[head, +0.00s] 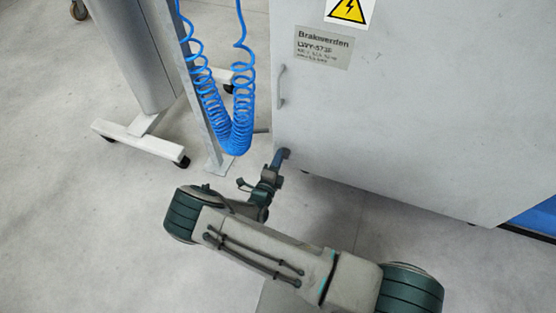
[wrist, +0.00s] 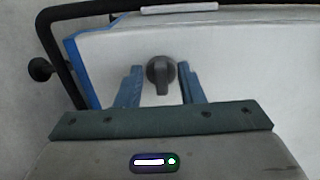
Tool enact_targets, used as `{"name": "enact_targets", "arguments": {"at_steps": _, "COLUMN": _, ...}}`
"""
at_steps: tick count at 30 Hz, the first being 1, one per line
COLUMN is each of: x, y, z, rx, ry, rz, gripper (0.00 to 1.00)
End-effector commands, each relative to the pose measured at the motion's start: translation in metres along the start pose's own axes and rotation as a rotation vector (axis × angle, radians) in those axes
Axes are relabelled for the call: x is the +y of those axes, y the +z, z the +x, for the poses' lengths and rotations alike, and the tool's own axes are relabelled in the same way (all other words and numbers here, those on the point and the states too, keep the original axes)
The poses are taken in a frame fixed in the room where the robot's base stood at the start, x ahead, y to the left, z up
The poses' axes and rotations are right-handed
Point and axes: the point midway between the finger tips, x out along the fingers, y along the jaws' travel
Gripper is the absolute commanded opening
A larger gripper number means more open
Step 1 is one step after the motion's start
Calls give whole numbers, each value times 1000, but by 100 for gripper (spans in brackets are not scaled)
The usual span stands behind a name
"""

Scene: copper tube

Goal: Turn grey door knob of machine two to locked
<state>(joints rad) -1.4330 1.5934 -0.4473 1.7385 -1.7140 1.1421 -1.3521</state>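The grey door knob (wrist: 160,74) shows in the wrist view on the white side face of a machine (wrist: 235,70). It is a round dark knob with a grip bar that points down in that picture. My gripper (wrist: 160,88) is open, with one blue-grey finger on each side of the knob and gaps between. I cannot tell how far the fingertips are from the face. In the head view my gripper (head: 283,155) is at the lower left edge of the machine cabinet (head: 410,100), and the knob is hidden there.
A blue coiled hose (head: 236,135) hangs beside a grey post (head: 205,90), left of my gripper. A wheeled white stand (head: 140,140) is further left. A cabinet handle (head: 282,87) is above my gripper. Floor at lower left is clear.

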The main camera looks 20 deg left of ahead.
Motion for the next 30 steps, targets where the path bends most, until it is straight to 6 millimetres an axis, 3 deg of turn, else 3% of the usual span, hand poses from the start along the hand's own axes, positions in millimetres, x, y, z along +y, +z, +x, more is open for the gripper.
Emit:
{"name": "enact_targets", "arguments": {"at_steps": 7, "x": -1, "y": 0, "z": -2, "rx": -1, "ry": 0, "rz": 1, "gripper": 35}}
{"name": "enact_targets", "arguments": {"at_steps": 11, "x": -2, "y": 1, "z": -14, "rx": -3, "ry": 1, "rz": 0, "gripper": 35}}
{"name": "enact_targets", "arguments": {"at_steps": 24, "x": -2, "y": 0, "z": -108, "rx": -2, "ry": 0, "rz": -1, "gripper": 35}}
{"name": "enact_targets", "arguments": {"at_steps": 30, "x": -1, "y": 0, "z": -133, "rx": -1, "ry": 0, "rz": 0, "gripper": 35}}
